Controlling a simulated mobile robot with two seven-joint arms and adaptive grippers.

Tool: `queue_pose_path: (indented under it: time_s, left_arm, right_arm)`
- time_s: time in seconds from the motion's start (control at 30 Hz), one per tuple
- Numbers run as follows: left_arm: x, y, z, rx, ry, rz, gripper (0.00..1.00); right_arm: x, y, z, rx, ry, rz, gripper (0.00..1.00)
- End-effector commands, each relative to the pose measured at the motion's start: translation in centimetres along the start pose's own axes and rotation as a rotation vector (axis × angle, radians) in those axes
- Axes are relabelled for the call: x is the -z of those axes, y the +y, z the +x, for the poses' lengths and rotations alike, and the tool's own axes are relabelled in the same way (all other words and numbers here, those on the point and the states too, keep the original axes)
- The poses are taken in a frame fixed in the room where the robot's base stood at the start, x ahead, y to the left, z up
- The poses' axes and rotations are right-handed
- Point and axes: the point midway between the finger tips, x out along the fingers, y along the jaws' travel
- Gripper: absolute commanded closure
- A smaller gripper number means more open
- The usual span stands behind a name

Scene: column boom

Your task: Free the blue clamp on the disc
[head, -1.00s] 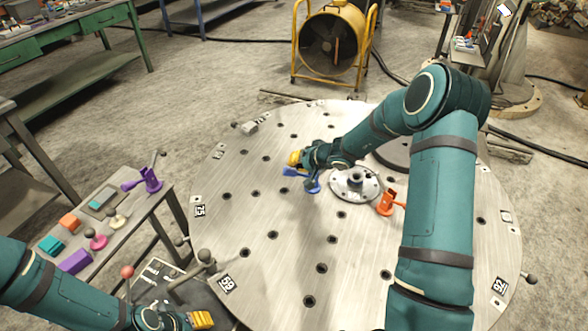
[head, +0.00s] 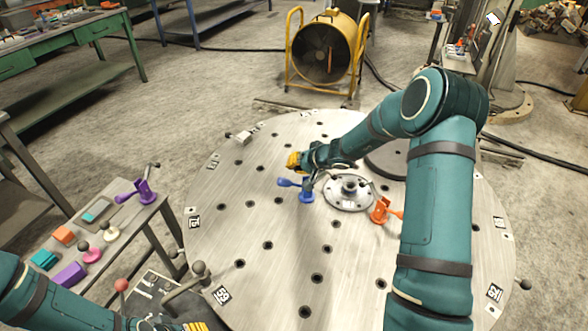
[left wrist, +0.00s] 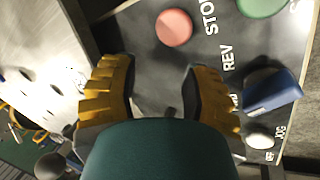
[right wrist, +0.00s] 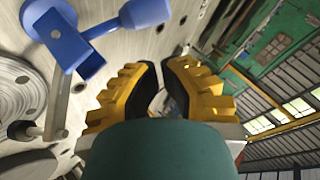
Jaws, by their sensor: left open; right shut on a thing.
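The blue clamp (head: 306,195) stands on the disc (head: 250,215), left of the hub, its blue handle pointing left. It also shows at the upper left of the right wrist view (right wrist: 72,45). My right gripper (head: 293,160) is just beyond the clamp's handle; in its wrist view (right wrist: 163,75) the fingers are drawn close together. What they hold cannot be made out, and the clamp's visible parts lie apart from the fingertips. My left gripper (left wrist: 160,75) is open and empty over a dark control panel (left wrist: 215,85) marked STO, REV and JOG.
An orange clamp (head: 381,212) sits right of the hub (head: 350,192). A purple clamp (head: 143,190) and small coloured pieces are on the side table (head: 125,220). The panel bears a red button (left wrist: 174,27) and a blue switch (left wrist: 272,95). A yellow fan (head: 322,50) stands behind.

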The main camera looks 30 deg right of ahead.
Motion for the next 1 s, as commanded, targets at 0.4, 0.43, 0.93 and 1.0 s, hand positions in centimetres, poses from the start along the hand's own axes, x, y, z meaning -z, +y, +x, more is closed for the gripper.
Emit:
queue_pose_path:
  time_s: [0.4,0.43,0.93,1.0]
  left_arm:
    - [-0.1,0.3,-0.7,0.000,-0.004,-0.001,0.53]
    - [-0.1,0.3,-0.8,0.000,-0.004,0.000,0.53]
    - [-0.1,0.3,-0.9,-0.001,-0.005,0.000,0.53]
    - [-0.1,0.3,-0.9,-0.001,-0.005,0.000,0.53]
  right_arm:
    - [0.5,-1.0,-8.3,0.000,0.002,-0.001,1.00]
    - [0.5,-1.0,-8.8,0.000,0.002,-0.001,1.00]
    - [0.4,-1.2,-10.5,0.001,-0.001,0.000,1.00]
    - [0.4,-1.2,-10.5,0.001,-0.001,0.000,1.00]
